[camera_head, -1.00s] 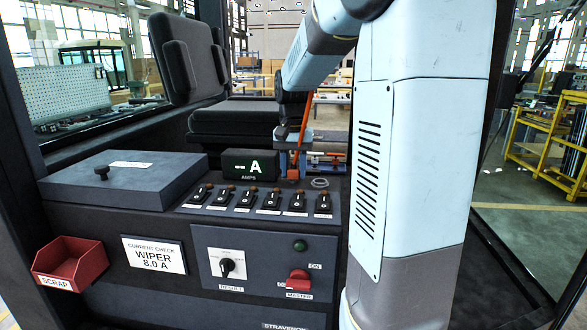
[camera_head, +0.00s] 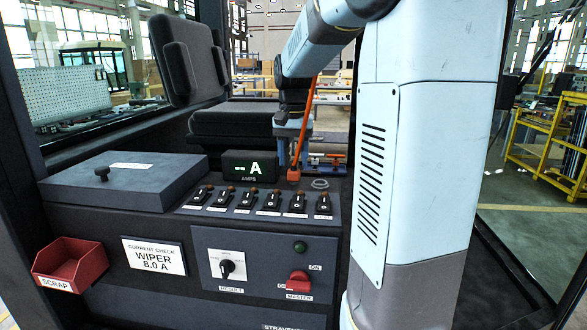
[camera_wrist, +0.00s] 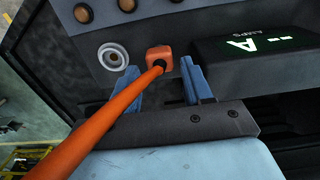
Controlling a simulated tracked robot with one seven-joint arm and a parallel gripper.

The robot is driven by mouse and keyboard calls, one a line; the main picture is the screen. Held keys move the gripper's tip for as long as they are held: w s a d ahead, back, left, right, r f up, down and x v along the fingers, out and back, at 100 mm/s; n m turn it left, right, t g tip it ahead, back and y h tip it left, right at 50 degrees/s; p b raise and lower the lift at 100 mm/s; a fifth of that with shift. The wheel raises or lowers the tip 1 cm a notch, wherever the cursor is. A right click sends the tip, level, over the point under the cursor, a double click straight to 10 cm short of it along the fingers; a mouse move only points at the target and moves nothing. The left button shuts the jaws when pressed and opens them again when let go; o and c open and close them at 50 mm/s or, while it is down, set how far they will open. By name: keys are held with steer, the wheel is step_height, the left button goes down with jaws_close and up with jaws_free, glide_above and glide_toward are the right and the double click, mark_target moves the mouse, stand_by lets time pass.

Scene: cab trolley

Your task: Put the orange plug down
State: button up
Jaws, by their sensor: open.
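The orange plug (camera_head: 293,176) rests on the top of the dark console, right of the AMPS display. Its orange cable (camera_head: 306,115) runs up past my gripper. My gripper (camera_head: 292,158) is open just above the plug. In the wrist view, the plug (camera_wrist: 158,57) lies between and just beyond the two blue fingertips (camera_wrist: 160,68), with a gap on each side. The cable (camera_wrist: 110,112) crosses over the left finger there. A pale round ring (camera_wrist: 113,57), like a socket, sits beside the plug and is empty.
The AMPS display (camera_head: 251,164) stands close to the plug. A row of switches (camera_head: 245,200) lies in front. A lidded box (camera_head: 122,180) is at left, a red scrap bin (camera_head: 70,268) hangs at front left, and a seat (camera_head: 230,121) stands behind.

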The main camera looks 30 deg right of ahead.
mark_target(294, 170)
step_height(294, 170, up, 8)
steer(key=s+a+f+n+t, duration=0.2)
steer(key=s+a+f+n, duration=0.1)
steer(key=s, duration=0.7)
steer(key=s+a+f+n+t, duration=0.3)
steer(key=s+a+f, duration=0.2)
steer(key=s, duration=0.6)
steer(key=shift+s+a+f+n+t, duration=0.2)
steer(key=shift+a+n+t, duration=0.15)
steer(key=shift+a, duration=0.55)
